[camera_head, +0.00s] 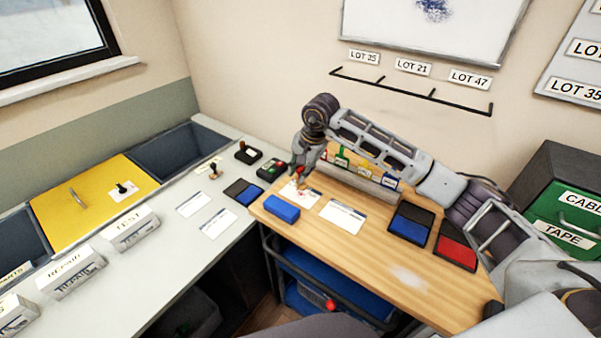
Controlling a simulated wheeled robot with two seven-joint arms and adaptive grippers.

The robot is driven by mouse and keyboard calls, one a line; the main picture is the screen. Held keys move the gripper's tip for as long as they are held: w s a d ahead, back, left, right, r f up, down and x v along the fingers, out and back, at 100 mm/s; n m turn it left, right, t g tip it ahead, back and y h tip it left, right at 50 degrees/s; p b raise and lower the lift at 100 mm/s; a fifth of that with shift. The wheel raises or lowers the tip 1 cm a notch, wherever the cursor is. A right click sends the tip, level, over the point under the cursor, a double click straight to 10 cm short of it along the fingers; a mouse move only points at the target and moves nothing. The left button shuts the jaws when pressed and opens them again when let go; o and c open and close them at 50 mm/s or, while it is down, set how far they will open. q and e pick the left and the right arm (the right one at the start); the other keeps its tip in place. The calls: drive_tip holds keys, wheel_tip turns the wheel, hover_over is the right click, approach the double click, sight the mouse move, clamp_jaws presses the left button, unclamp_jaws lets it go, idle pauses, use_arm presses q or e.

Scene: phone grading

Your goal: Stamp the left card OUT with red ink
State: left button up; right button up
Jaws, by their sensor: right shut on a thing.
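The left card (289,194), white with a dark top edge, lies on the wooden desk behind a blue block. My right gripper (301,174) is shut on a small stamp with an orange-brown handle (299,182), over the left card. A little red shows on the card by the stamp; I cannot tell whether the stamp touches it. The right card (342,217) lies to the right. The red ink pad (456,252) lies open at the desk's right, beside a blue ink pad (409,227). My left gripper is not in view.
The blue block (281,208) sits by the desk's front left edge. A row of coloured folders (350,162) stands behind my right arm. On the grey counter are another stamp (214,172), a black stamp stand (247,153) and another blue pad (243,192). The desk's front right is clear.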

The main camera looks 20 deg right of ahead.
drive_tip(key=shift+r+p, duration=0.4)
drive_tip(key=shift+r, duration=0.9)
